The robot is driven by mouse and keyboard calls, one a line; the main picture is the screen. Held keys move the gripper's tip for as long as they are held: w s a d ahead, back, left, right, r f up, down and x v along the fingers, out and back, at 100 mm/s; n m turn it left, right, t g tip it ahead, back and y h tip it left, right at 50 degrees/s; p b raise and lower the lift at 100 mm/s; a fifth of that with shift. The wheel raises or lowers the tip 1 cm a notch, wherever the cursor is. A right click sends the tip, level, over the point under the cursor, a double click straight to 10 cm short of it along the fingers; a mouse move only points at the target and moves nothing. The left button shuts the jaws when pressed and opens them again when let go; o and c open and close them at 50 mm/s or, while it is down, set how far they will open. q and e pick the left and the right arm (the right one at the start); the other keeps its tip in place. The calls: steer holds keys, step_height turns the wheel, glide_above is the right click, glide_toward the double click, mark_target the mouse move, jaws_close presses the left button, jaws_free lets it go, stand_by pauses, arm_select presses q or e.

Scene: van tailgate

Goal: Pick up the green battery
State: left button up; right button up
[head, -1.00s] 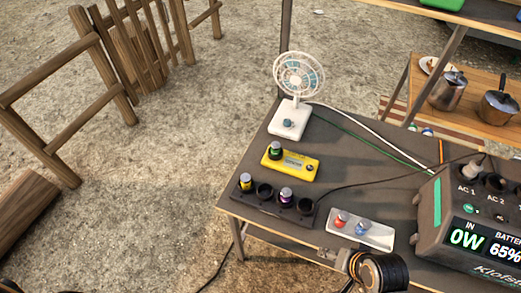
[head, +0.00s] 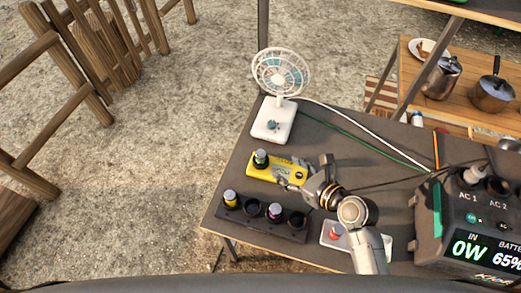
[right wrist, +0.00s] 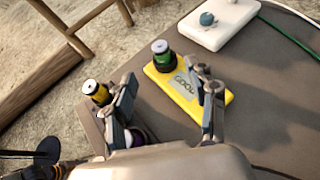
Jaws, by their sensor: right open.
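The green battery (head: 261,157) stands upright at the left end of the yellow device (head: 257,173) on the table. In the right wrist view, the green battery (right wrist: 162,53) stands ahead of the fingertips, between their directions, on the yellow device (right wrist: 181,85). My right gripper (head: 303,174) is open and empty, over the right end of the yellow device and to the right of the green battery. Its two spread fingers (right wrist: 164,92) show in the right wrist view, apart from the battery. My left gripper is not in view.
A black holder (head: 253,223) carries a yellow battery (head: 230,198) and a purple one (head: 275,211). A white fan (head: 273,122) stands behind. A white tray (head: 327,243) with a red battery (head: 337,231) is partly hidden by my arm. A power station (head: 457,225) stands right.

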mark_target(261, 153)
steer(key=x, duration=0.8)
steer(key=shift+r, duration=0.15)
steer(key=shift+f+x, duration=0.15)
steer(key=shift+x, duration=1.35)
steer(key=shift+f+x, duration=0.15)
steer(key=shift+x, duration=1.35)
steer(key=shift+s+r, duration=0.1)
steer(key=shift+s, duration=0.15)
jaws_close()
